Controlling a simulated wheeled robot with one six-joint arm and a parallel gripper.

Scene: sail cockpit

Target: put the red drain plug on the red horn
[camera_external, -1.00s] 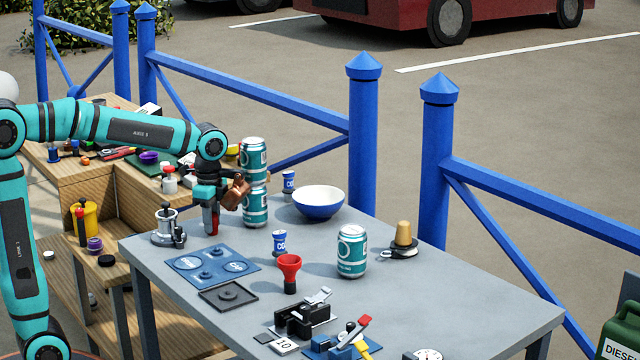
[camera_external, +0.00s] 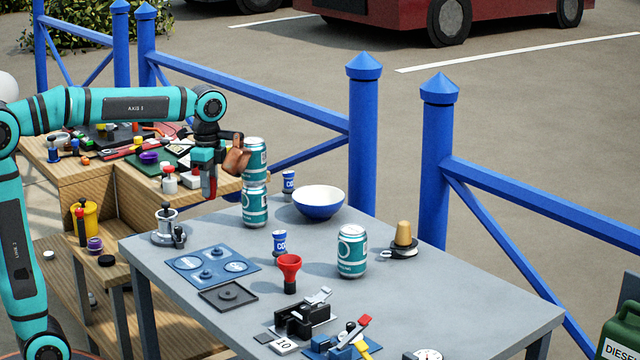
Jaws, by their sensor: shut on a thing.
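My gripper (camera_external: 208,186) points down above the far left end of the grey table. It is shut, with a small red piece, the red drain plug (camera_external: 206,184), at its fingertips; the fingers hide much of it. The red horn (camera_external: 289,264) stands upright on the table, its flared mouth up. It is to the right of my gripper and nearer the camera, well apart from it.
Two stacked teal cans (camera_external: 255,208) stand close right of my gripper. A white-blue bowl (camera_external: 319,204) is behind. A blue panel (camera_external: 212,266) and black tray (camera_external: 229,295) lie left of the horn.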

